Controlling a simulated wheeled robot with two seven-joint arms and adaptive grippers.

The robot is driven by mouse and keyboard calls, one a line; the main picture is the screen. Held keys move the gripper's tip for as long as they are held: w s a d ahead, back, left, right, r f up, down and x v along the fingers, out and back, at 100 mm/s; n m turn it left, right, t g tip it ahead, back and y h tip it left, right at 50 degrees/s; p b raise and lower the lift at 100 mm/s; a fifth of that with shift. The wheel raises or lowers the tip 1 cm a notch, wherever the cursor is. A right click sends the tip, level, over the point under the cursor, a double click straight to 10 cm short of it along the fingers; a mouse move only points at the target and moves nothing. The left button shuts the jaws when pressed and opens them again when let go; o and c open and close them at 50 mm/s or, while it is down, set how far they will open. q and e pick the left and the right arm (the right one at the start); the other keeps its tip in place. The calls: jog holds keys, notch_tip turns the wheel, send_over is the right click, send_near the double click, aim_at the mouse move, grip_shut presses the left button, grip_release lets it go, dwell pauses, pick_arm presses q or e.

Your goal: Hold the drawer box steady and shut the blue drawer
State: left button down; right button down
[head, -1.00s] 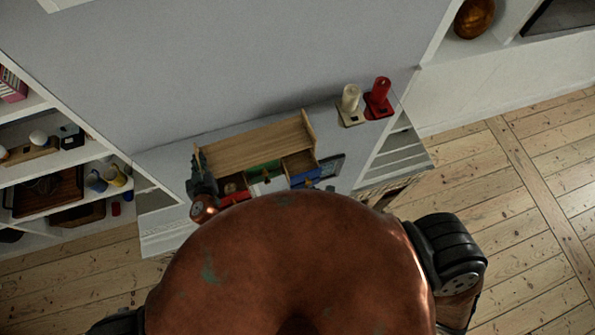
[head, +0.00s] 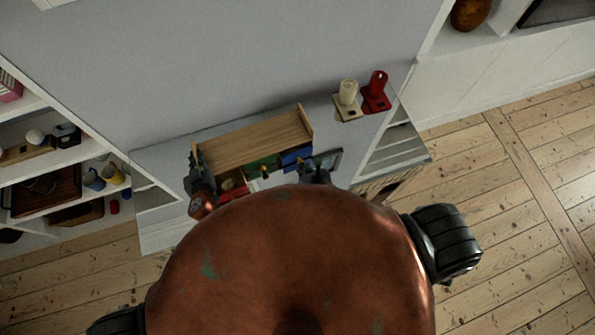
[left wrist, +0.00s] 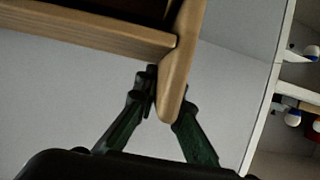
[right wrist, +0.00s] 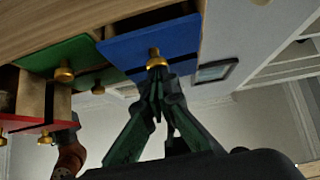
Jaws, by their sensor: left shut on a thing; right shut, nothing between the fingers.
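The wooden drawer box (head: 250,140) stands against the wall, with red, green and blue drawers. The blue drawer (head: 297,157) is at its right end; its front (right wrist: 165,38) with a gold knob (right wrist: 156,60) fills the upper middle of the right wrist view. A dark gap shows along the front's upper edge, and I cannot tell if it is flush. My left gripper (head: 196,178) is shut on the box's end panel (left wrist: 183,65), seen between its fingers (left wrist: 167,98). My right gripper (head: 315,172) is shut and empty, its tips (right wrist: 158,78) at the knob, contact unclear.
The red drawer (right wrist: 28,123) sticks out beside the green drawer (right wrist: 60,56). A dark framed object (right wrist: 214,71) lies right of the box. A cream candle holder (head: 347,97) and a red one (head: 376,92) stand further right. My own body hides the front of the surface.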

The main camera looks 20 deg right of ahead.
aim_at(300, 160)
jog(key=shift+w, duration=1.5)
jog(key=s, duration=0.5)
jog(key=shift+r, duration=0.35)
jog(key=v, duration=0.9)
jog(key=shift+w, duration=0.1)
pick_arm(q)
jog(key=c, duration=2)
grip_release()
jog(key=shift+o, duration=0.2)
